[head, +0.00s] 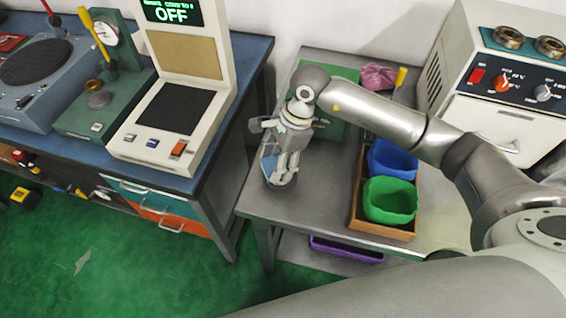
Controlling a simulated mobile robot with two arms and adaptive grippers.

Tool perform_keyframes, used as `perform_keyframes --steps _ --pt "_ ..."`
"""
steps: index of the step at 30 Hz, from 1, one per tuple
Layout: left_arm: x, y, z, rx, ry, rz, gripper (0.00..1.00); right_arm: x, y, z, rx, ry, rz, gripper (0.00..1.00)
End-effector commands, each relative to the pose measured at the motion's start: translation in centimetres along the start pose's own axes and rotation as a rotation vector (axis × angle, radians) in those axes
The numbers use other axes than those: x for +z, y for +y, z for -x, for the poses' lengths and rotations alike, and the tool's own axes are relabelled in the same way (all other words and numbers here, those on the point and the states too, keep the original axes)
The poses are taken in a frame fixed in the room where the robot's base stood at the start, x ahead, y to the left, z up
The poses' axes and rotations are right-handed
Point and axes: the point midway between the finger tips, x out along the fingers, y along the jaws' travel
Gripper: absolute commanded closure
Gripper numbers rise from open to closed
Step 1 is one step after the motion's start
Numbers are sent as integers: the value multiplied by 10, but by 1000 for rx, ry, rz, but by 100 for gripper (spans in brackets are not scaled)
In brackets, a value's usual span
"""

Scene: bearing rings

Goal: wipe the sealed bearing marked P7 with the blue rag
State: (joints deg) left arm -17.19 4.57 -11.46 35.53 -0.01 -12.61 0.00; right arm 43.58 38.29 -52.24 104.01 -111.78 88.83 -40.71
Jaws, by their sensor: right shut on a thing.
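My right gripper (283,172) points down over the left part of the grey metal table (330,215). It is shut on a small blue-grey thing (268,165) that is mostly hidden by the fingers. I cannot tell from this view whether that is the blue rag or a bearing. Two metal bearing rings lie on top of the oven-like box, one on the left (508,38) and one on the right (549,46). No P7 mark is readable. My left gripper is not in view.
A wooden tray (357,208) holds a blue bin (392,160) and a green bin (389,201). A blue-topped bench (250,62) with instruments stands left, across a gap.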

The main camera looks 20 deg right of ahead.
Motion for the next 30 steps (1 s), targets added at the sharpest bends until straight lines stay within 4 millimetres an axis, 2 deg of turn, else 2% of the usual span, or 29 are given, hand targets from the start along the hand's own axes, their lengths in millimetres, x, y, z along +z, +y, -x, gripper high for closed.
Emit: perform_keyframes --steps 7,24,30 --pt "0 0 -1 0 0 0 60 -1 0 -1 2 2 -1 68" --pt "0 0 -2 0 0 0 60 -21 15 7 1 2 -1 68" --pt "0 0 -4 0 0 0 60 -19 14 6 1 0 0 68"
